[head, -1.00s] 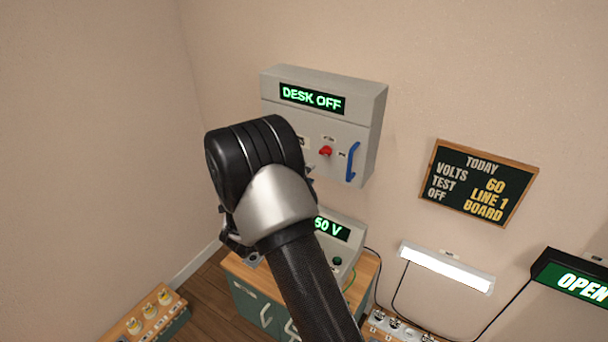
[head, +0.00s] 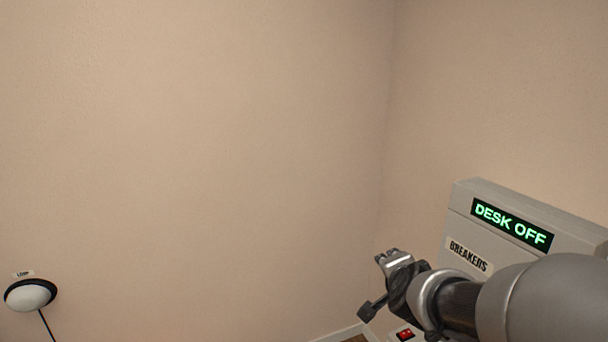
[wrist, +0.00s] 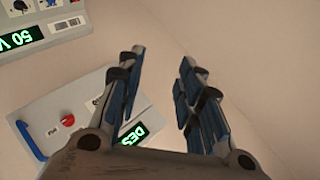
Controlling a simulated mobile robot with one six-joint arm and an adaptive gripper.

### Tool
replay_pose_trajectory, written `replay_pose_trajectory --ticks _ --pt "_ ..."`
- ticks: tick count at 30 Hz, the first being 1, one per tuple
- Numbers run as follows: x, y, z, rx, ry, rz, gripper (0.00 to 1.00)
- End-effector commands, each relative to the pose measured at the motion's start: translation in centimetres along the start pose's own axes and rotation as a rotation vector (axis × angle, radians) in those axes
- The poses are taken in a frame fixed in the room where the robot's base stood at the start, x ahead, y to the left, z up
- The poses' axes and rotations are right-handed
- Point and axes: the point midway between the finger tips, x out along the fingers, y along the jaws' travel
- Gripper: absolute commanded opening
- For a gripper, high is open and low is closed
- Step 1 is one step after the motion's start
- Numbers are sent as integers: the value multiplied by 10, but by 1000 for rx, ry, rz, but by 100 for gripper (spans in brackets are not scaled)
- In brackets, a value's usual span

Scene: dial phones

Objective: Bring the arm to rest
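My gripper (head: 376,284) shows at the lower right of the head view, at the end of my arm, pointing left. It is in front of the wall, left of the grey breaker box (head: 458,228). In the wrist view my gripper (wrist: 162,56) has its two blue-padded fingers spread apart, with nothing between them. The breaker box (wrist: 85,108) shows upside down behind the left finger there, with a red knob (wrist: 67,120) and a blue handle (wrist: 30,142). Its display (head: 511,225) reads DESK OFF.
A meter (wrist: 60,18) reading 50 V is at the upper left of the wrist view. A round lamp (head: 29,296) is on the wall at lower left. The wall (head: 200,150) between is bare.

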Motion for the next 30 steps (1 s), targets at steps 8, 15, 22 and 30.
replay_pose_trajectory --ticks 8,15,22,30 --pt "-150 55 73 -659 -381 85 33" --pt "-238 139 85 -1061 -576 206 33" --pt "-260 165 84 -1161 -633 253 33" --pt "-260 164 84 -1158 -633 252 33"
